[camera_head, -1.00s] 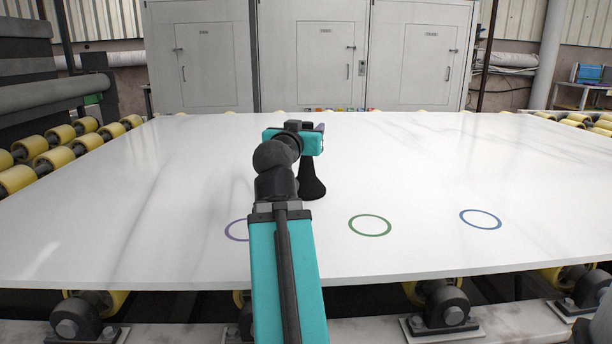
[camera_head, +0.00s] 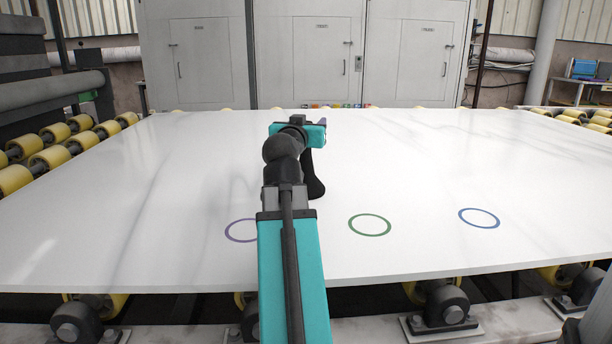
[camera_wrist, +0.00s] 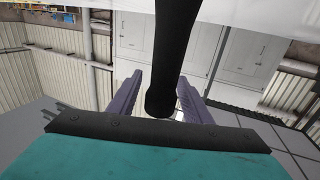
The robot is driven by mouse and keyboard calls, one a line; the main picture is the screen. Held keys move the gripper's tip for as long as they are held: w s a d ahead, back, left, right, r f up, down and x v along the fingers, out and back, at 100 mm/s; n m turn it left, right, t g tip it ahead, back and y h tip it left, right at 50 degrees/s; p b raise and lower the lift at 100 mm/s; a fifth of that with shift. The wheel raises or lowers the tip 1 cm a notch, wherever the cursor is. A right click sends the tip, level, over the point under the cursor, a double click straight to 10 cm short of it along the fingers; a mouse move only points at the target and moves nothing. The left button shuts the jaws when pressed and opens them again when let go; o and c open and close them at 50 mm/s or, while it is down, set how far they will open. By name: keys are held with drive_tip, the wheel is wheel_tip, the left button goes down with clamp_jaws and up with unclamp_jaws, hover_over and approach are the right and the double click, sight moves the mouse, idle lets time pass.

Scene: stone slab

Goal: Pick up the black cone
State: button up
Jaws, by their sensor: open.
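The black cone (camera_head: 315,184) stands on the white slab (camera_head: 170,225), partly hidden behind my arm in the head view. In the wrist view the cone (camera_wrist: 176,50) runs down from the top edge, and its narrow rounded tip lies between my two purple fingers. My gripper (camera_wrist: 160,88) is open, with one finger on each side of the cone's upper part. Gaps show beside the tip, though I cannot tell whether a finger touches it higher up. In the head view my gripper is mostly hidden by its own wrist; only a bit of purple finger shows.
A purple ring (camera_head: 241,230), a green ring (camera_head: 369,225) and a blue ring (camera_head: 479,218) are marked on the slab's near part. Small coloured items (camera_head: 337,106) lie at the far edge. The right side of the slab is clear.

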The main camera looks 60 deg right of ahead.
drive_tip(key=shift+c, duration=0.3)
clamp_jaws()
drive_tip(key=shift+r, duration=0.1)
idle(0.4)
